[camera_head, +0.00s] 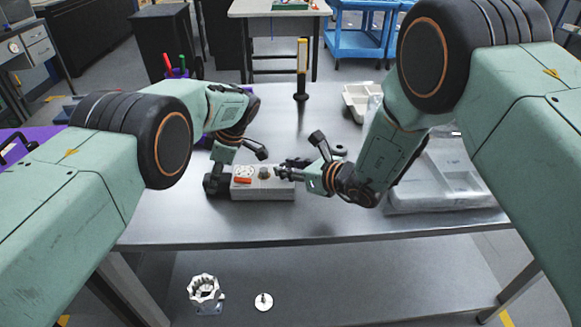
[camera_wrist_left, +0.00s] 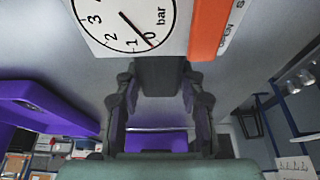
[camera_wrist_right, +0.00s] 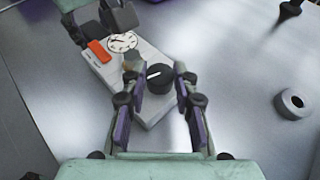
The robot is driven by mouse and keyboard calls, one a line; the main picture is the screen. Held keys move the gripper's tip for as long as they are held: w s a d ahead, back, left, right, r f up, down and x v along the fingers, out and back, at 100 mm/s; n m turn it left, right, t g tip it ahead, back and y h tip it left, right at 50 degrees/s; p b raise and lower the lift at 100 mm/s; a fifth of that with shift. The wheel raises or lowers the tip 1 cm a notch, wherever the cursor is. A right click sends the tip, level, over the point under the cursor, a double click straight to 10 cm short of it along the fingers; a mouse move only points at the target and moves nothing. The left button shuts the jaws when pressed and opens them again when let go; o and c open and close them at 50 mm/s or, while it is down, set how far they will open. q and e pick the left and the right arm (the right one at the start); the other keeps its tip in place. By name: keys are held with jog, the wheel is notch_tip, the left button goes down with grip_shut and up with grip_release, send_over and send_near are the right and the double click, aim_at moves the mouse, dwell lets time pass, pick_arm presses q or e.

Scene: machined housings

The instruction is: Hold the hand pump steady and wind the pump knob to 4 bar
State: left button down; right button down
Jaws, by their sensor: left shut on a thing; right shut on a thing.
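The hand pump (camera_head: 263,188) is a light grey box on the metal table, with a round gauge, an orange part (camera_wrist_right: 98,50) and a black pump knob (camera_wrist_right: 159,79) with a white line. My left gripper (camera_head: 226,181) is shut on a dark block (camera_wrist_left: 160,78) at the pump's left end. In the left wrist view the gauge (camera_wrist_left: 105,25) is cut off at the top; its needle lies close to 0, between 0 and 1. My right gripper (camera_wrist_right: 156,75) is shut on the knob, one finger at each side.
A bagged tray (camera_head: 440,200) and a pale tray (camera_head: 357,98) lie at the right. A dark ring (camera_wrist_right: 292,103) lies right of the pump. A yellow-handled tool (camera_head: 302,58) stands behind. Metal parts (camera_head: 205,289) sit on the lower shelf. The table in front of the pump is clear.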

jog(key=shift+s+a+m+t+h, duration=0.1)
jog(key=shift+a+m+t+h, duration=0.05)
jog(key=shift+m+t+h, duration=0.7)
jog(key=shift+m, duration=0.25)
jog(key=c, duration=1)
grip_release()
jog(key=shift+h, duration=0.25)
jog(key=v, duration=1.2)
jog(key=shift+d+r, duration=0.1)
jog(key=shift+d, duration=0.1)
